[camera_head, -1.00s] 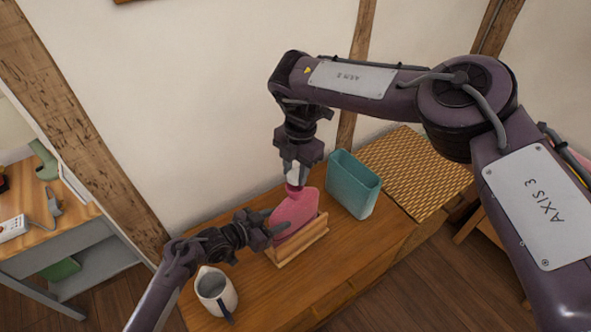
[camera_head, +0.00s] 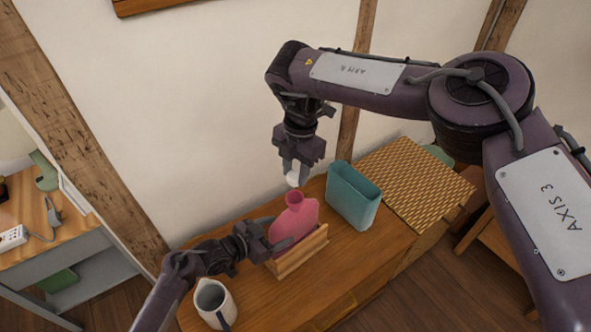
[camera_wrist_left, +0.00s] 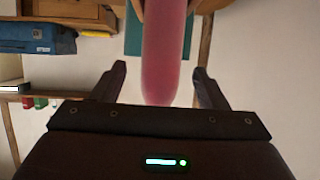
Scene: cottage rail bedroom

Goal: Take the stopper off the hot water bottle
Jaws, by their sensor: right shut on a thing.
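The pink hot water bottle (camera_head: 294,222) stands upright in a wooden holder (camera_head: 300,253) on the wooden chest top, its neck uncovered. My right gripper (camera_head: 292,172) is shut on the white stopper (camera_head: 293,180) and holds it just above the neck, with a small gap between. My left gripper (camera_head: 280,236) is low at the bottle's left side. In the left wrist view the bottle (camera_wrist_left: 166,60) lies between the open fingers (camera_wrist_left: 160,78), with gaps on both sides. The bottle's lower part is hidden by the holder in the head view.
A teal open container (camera_head: 353,196) stands right of the bottle, beside a woven surface (camera_head: 415,185). A white jug (camera_head: 213,303) stands at the front left, close under my left arm. The chest top (camera_head: 352,262) is clear at front right.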

